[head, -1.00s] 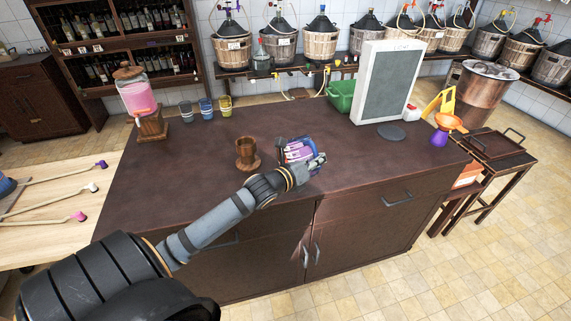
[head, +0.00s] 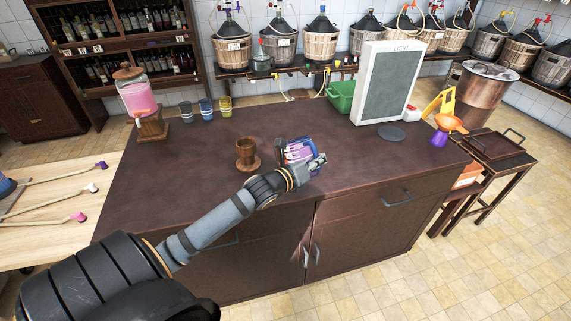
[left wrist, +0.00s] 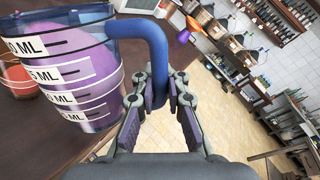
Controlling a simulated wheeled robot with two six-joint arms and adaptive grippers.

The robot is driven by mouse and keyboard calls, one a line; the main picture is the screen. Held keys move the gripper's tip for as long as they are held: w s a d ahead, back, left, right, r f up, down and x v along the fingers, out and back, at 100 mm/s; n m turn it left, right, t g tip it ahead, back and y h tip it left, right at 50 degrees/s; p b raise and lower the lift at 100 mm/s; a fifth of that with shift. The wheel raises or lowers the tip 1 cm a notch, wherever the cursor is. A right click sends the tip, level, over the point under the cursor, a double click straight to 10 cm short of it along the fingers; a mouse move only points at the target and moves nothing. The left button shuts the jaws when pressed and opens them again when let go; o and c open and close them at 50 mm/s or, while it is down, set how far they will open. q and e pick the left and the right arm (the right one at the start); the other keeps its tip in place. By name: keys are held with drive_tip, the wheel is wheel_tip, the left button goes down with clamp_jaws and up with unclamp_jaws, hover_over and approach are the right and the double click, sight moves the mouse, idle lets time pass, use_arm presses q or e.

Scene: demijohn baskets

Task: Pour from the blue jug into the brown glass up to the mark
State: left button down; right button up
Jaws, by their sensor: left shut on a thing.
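The blue jug (head: 293,154) has a blue rim and handle, white ML marks and purple-pink contents. It is at the middle of the dark counter. In the left wrist view the jug (left wrist: 75,75) fills the upper left. My left gripper (head: 318,163) is shut on its handle; its fingers (left wrist: 160,95) close around the handle in the left wrist view. The brown glass (head: 247,150) stands on the counter left of the jug, apart from it. Its fill level and mark cannot be made out. My right gripper is not in view.
Several small coloured cups (head: 206,109) and a pink-filled dispenser (head: 139,95) stand at the back left of the counter (head: 195,180). A light panel (head: 388,85), a dark disc (head: 391,134) and a green bin (head: 341,97) are to the right. The counter front is clear.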

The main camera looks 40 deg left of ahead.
use_arm(q)
drive_tip(key=shift+r+b, duration=0.25)
drive_tip(key=shift+b, duration=0.15)
idle(3.9)
drive_tip(key=shift+d+f+b, duration=0.1)
drive_tip(key=shift+f+b, duration=0.4)
drive_tip(key=shift+b, duration=0.7)
drive_tip(key=shift+m, duration=0.3)
drive_tip(key=shift+r, duration=0.25)
drive_tip(key=shift+b, duration=0.3)
drive_tip(key=r+m+b, duration=0.1)
drive_tip(key=r+m+t+b, duration=0.1)
drive_tip(key=m, duration=0.1)
drive_tip(key=shift+b, duration=0.35)
drive_tip(key=shift+r+m, duration=0.3)
